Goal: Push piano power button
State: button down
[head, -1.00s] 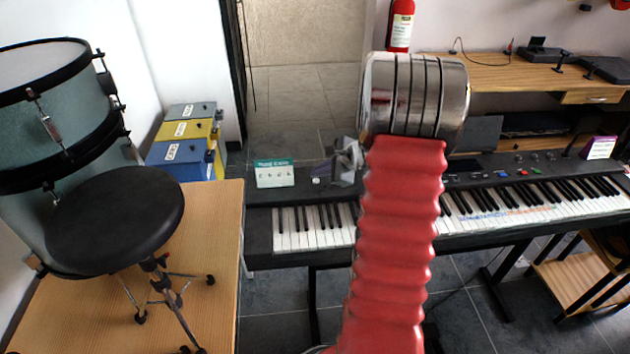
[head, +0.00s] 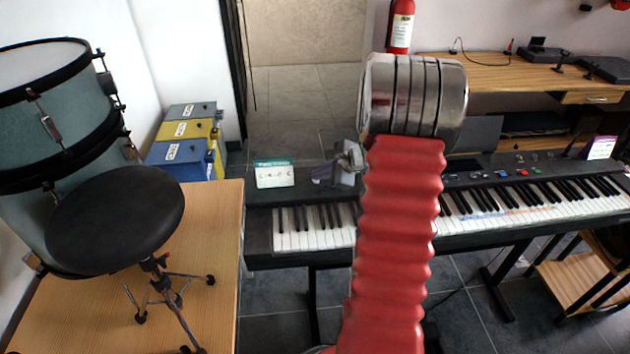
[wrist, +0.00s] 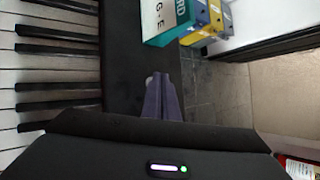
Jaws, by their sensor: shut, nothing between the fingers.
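The black piano (head: 262,240) stands across the middle of the head view, its top panel behind the keys. My gripper (head: 322,173) is over the left part of that panel, partly hidden by my red arm. In the wrist view, my gripper (wrist: 163,78) has its purple fingers together with nothing between them. A small pale round knob or button (wrist: 149,81) shows beside the fingertips on the dark piano panel (wrist: 125,65). I cannot tell whether it is the power button or whether the fingers touch it.
A teal and white card (head: 274,175) stands on the piano's left end, close to my gripper. White and black keys (head: 300,240) lie in front of the panel. A drum stool (head: 115,220) and coloured boxes (head: 185,150) are to the left.

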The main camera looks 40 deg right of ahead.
dwell(0.3)
jog(key=shift+r, duration=0.55)
jog(key=shift+r, duration=0.1)
jog(key=shift+r, duration=2.95)
